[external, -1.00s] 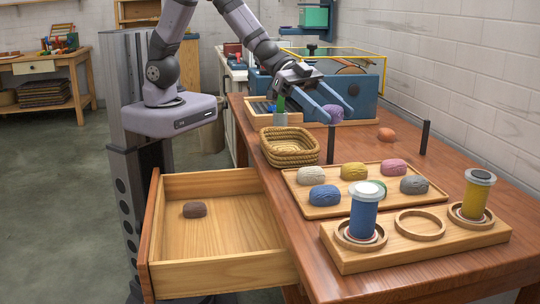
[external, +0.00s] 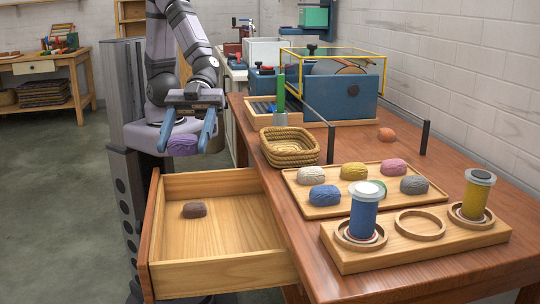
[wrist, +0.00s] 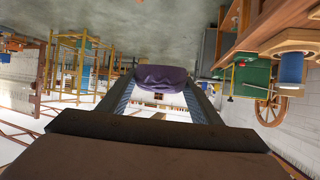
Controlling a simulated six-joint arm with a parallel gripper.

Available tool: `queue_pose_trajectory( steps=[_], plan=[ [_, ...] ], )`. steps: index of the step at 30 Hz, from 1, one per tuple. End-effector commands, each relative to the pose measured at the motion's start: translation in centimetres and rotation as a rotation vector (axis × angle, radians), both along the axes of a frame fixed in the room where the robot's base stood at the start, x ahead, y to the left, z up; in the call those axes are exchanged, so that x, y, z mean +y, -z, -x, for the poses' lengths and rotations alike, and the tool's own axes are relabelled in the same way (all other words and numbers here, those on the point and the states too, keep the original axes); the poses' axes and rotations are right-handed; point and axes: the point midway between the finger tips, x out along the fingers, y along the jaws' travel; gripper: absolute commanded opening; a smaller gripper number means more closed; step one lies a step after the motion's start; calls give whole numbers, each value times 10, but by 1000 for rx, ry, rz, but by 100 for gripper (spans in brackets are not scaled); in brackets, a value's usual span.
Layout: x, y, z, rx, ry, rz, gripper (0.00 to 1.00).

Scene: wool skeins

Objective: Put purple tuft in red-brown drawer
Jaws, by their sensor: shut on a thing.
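My gripper (external: 187,138) is shut on the purple tuft (external: 183,145), high above the floor and just behind the open drawer in the external view. In the wrist view the purple tuft (wrist: 161,77) sits between the fingertips. The red-brown drawer (external: 152,238) is pulled out from the table's left side, with a pale wooden inside. A brown tuft (external: 194,209) lies on the drawer's floor towards the left. The rest of the drawer floor is bare.
A wicker basket (external: 289,147) stands on the table edge behind the drawer. A wooden tray (external: 320,210) holds several tufts. A spool holder (external: 415,253) stands at the front.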

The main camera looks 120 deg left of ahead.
Motion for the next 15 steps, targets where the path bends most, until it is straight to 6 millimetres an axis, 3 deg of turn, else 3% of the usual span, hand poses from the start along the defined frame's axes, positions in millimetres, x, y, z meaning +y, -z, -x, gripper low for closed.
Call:
queue_pose_trajectory(
  steps=[10,15],
  plan=[
    [2,57,-1,12,-9,-5,38],
    [2,96,-1,15,-9,-4,38]
  ],
)
